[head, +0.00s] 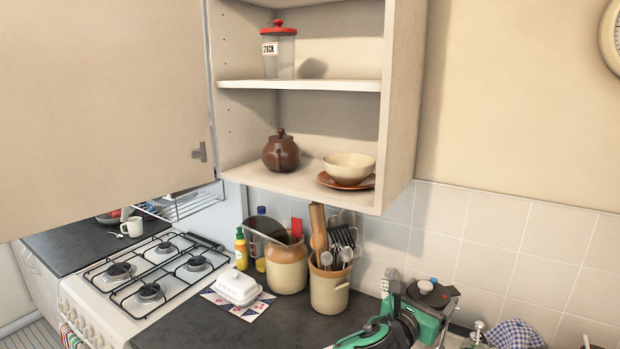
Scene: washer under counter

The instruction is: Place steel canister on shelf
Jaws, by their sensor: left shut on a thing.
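The open wall cupboard has an upper shelf (340,86) and a bottom shelf (305,180). My left gripper (424,302), green and black, is low at the right, below the cupboard and in front of the tiles. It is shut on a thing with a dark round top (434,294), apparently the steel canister. Its body is mostly hidden by the gripper, so I cannot make out its full shape. My right gripper is out of view.
A stock jar (279,55) stands on the upper shelf, which is clear to its right. A utensil crock (329,291) stands left of my gripper. The cupboard door (100,110) is open.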

